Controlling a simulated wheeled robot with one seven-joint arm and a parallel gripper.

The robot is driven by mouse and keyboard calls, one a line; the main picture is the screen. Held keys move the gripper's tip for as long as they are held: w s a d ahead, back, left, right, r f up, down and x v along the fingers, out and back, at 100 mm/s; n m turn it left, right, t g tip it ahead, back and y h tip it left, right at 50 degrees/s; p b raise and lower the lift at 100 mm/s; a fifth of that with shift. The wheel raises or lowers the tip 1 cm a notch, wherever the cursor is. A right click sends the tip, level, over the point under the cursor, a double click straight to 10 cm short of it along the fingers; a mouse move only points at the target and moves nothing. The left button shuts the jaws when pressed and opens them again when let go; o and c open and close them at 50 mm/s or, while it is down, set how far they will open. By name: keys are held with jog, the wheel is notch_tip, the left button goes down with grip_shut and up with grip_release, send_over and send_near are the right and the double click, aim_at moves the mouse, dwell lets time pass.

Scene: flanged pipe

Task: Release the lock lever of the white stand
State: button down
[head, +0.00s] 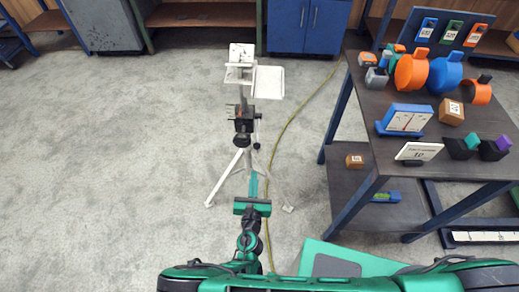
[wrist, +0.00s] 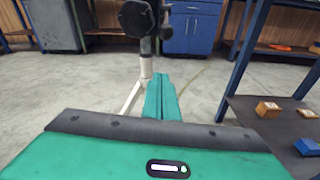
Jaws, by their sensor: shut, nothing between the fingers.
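The white stand (head: 239,163) stands upright on the floor on splayed legs, ahead of my arm. Its column carries a dark clamp block (head: 244,128) at mid-height. A thin dark lever-like part (head: 257,130) hangs at the right of this block; I take it for the lock lever. In the wrist view a round black knob (wrist: 136,18) sits at the top, with a small dark part (wrist: 167,31) to its right. My gripper (head: 254,177) is shut and empty, its green fingers (wrist: 160,82) together, pointing at the column below the clamp block. Contact with the stand cannot be told.
A dark table (head: 381,153) with coloured pipe clamps, boxes and signs stands at the right. A small white tray (head: 268,82) juts from the stand's top right. A yellow-green cable (head: 288,122) runs along the floor. The floor at left is clear.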

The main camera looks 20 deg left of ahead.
jog(key=w+a+r, duration=0.2)
jog(key=w, duration=0.7)
jog(key=shift+r, duration=0.3)
jog(key=shift+d, duration=0.15)
jog(key=shift+r, duration=0.1)
